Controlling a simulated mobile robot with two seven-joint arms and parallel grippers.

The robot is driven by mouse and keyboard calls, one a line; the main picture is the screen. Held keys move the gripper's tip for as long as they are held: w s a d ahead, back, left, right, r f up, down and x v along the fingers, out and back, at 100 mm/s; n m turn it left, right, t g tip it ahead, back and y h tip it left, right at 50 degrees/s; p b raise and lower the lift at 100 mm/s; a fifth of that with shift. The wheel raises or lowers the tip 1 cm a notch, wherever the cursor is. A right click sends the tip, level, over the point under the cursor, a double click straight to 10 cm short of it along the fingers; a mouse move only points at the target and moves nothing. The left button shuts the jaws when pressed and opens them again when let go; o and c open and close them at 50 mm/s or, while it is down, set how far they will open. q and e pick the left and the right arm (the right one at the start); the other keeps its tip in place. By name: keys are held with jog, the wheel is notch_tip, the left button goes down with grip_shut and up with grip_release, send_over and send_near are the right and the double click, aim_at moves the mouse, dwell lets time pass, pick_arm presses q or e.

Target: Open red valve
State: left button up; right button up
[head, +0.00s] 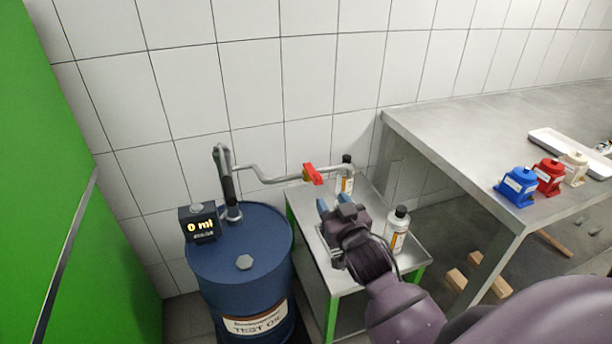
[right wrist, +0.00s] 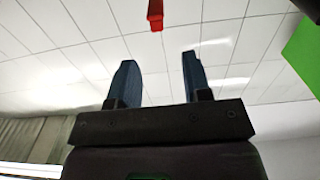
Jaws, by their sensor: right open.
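The red valve handle (head: 312,174) sits on the grey pipe (head: 265,176) that runs right from the blue drum's pump. My right gripper (head: 328,206) is just below and slightly right of the handle in the head view, with its blue fingers apart and empty. In the right wrist view the red valve handle (right wrist: 155,14) shows at the top, beyond the two open fingertips (right wrist: 158,65) and apart from them. My left gripper is not in view.
A blue drum (head: 240,262) with a display reading 0 ml (head: 200,224) stands left. Bottles (head: 397,230) stand on a small green-legged table (head: 420,252) under my gripper. A steel bench (head: 440,130) at right holds coloured containers (head: 517,187). A green panel (head: 30,120) is at far left.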

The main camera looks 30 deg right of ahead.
aim_at(319, 180)
jog(key=x, duration=1)
jog(key=shift+w+d, duration=0.25)
jog(key=shift+c, duration=0.4)
grip_shut()
